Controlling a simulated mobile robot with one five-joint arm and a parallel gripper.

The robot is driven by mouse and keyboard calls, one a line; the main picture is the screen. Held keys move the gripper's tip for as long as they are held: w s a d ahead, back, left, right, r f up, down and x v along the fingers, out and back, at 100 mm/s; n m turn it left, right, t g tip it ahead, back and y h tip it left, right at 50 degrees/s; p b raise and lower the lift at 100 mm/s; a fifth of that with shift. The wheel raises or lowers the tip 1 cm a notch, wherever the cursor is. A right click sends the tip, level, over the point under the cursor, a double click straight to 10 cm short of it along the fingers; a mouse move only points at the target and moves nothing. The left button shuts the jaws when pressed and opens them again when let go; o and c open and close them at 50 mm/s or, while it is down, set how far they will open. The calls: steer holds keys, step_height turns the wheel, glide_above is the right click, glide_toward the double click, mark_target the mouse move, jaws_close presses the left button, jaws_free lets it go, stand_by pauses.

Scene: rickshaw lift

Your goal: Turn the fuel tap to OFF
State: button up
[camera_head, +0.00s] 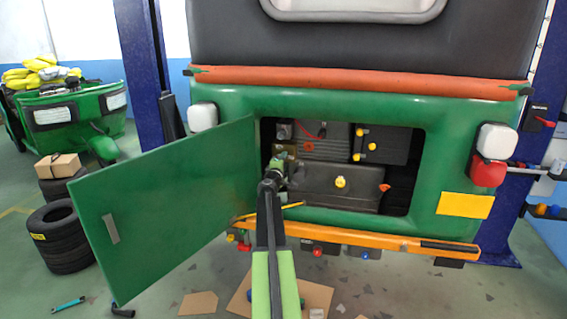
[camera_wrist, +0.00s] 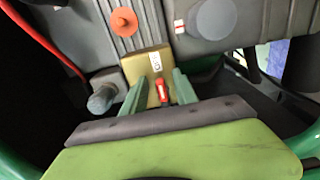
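The fuel tap looks to be the brass-coloured block (camera_wrist: 140,64) with a small red lever (camera_wrist: 162,91) in the wrist view. A white label (camera_wrist: 156,62) with dark lettering sits on the block beyond the lever; I cannot read it surely. The lever points roughly along the fingers. My gripper (camera_wrist: 160,84) is open, one green finger on each side of the lever, with visible gaps; I see no contact.
The green hatch door (camera_head: 165,215) stands open left of my arm. An orange-red knob (camera_wrist: 124,22), a grey knob (camera_wrist: 102,99) and a round dark cap (camera_wrist: 214,18) surround the tap. A red cable (camera_wrist: 40,40) runs at left. The orange bumper (camera_head: 350,238) lies below the opening.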

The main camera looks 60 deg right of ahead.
steer(key=v, duration=1.7)
steer(key=shift+a, duration=0.15)
